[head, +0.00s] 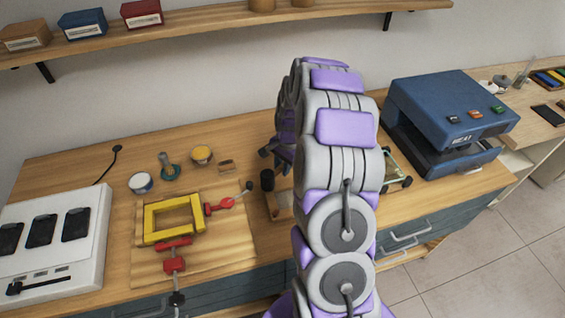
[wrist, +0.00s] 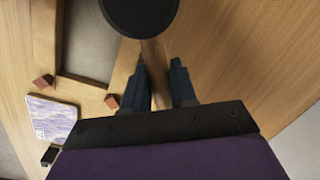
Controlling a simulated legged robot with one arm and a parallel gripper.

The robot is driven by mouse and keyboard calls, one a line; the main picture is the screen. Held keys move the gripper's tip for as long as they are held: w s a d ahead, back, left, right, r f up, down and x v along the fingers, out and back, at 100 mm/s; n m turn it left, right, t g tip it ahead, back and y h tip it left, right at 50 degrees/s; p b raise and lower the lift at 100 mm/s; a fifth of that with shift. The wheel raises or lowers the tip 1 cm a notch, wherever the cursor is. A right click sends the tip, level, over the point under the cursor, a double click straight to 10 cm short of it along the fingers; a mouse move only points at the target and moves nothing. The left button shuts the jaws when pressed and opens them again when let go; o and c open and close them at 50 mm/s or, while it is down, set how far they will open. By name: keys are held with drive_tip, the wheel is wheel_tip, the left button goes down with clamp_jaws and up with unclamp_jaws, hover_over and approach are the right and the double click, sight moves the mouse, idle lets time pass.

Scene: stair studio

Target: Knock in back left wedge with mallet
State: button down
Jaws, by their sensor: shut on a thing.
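My gripper (wrist: 159,72) is shut on the mallet's brown handle (wrist: 154,60). The mallet's round black head (wrist: 140,12) is at the top of the wrist view, beyond the fingertips; it also shows in the head view (head: 267,180), left of my arm. A wooden frame (wrist: 47,45) with a grey panel lies on the bench at the left of the wrist view. One reddish-brown wedge (wrist: 43,81) is at its lower left corner, another (wrist: 112,101) near its lower right. The frame's other end is out of the wrist view, and my arm hides much of it in the head view.
A purple patterned block (wrist: 50,118) lies beside the frame. In the head view, a yellow frame (head: 150,228) with red clamps and small pots (head: 141,182) stand left of my arm. A blue heat press (head: 450,110) stands right. A shelf (head: 210,30) runs above.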

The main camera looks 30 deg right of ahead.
drive_tip(key=shift+r, duration=0.1)
drive_tip(key=shift+r+p, duration=1.3)
drive_tip(key=shift+r, duration=1.7)
drive_tip(key=shift+w+a+f, duration=0.1)
drive_tip(key=shift+a, duration=0.05)
